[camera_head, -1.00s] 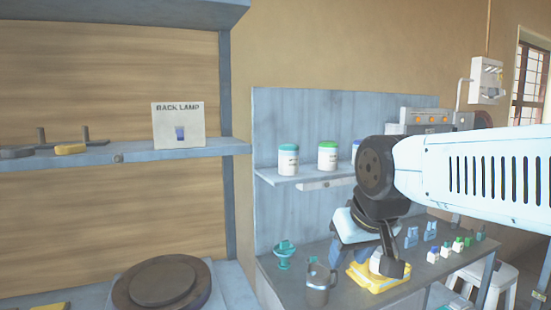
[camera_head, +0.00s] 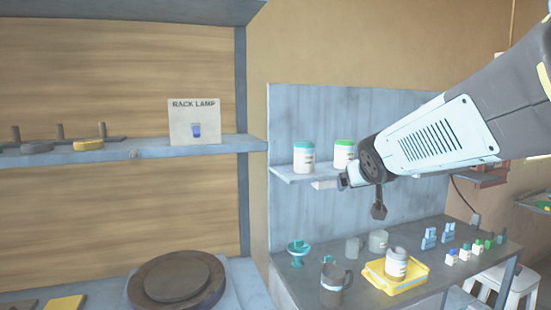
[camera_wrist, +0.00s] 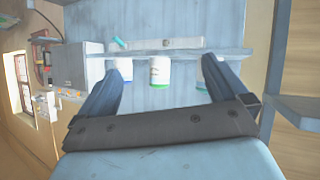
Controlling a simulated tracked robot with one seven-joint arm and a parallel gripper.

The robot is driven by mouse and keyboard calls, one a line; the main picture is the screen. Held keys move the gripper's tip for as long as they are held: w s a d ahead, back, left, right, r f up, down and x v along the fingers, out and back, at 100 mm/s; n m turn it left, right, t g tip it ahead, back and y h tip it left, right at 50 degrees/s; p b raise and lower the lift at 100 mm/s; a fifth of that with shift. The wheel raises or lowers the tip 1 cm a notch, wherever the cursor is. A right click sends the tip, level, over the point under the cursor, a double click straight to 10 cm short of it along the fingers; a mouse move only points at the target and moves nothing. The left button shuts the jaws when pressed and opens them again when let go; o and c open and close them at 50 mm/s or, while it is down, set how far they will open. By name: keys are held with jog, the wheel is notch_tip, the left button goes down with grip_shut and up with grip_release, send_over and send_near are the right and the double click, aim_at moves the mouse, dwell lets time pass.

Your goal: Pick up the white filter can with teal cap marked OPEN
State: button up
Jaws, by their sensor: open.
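The white can with a teal cap (camera_head: 304,157) stands upright on the blue wall shelf, left of a similar white can with a green cap (camera_head: 344,152). The label on it is too small to read. In the wrist view the picture is upside down, and the green-capped can (camera_wrist: 159,71) shows between the fingers of my gripper (camera_wrist: 164,72). My gripper is open and empty, facing the shelf. The teal-capped can is largely hidden behind the right finger there. In the head view my arm reaches in from the right, its end just right of the green-capped can.
A RACK LAMP sign (camera_head: 194,122) stands on the left shelf (camera_head: 220,147). The shelf left of the teal-capped can is free.

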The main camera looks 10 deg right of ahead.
jog(key=w+d+r+n+t+y, duration=0.1)
jog(key=w+r+n+t+y, duration=0.2)
jog(key=w, duration=0.6)
jog(key=n+t+y, duration=0.1)
jog(key=n+y, duration=0.3)
jog(key=y, duration=0.5)
send_near(305, 152)
jog(key=d, duration=0.3)
jog(key=x, duration=1.4)
jog(key=shift+a+f, duration=0.2)
jog(key=shift+f, duration=0.1)
jog(key=shift+s, duration=0.1)
jog(key=c, duration=1.2)
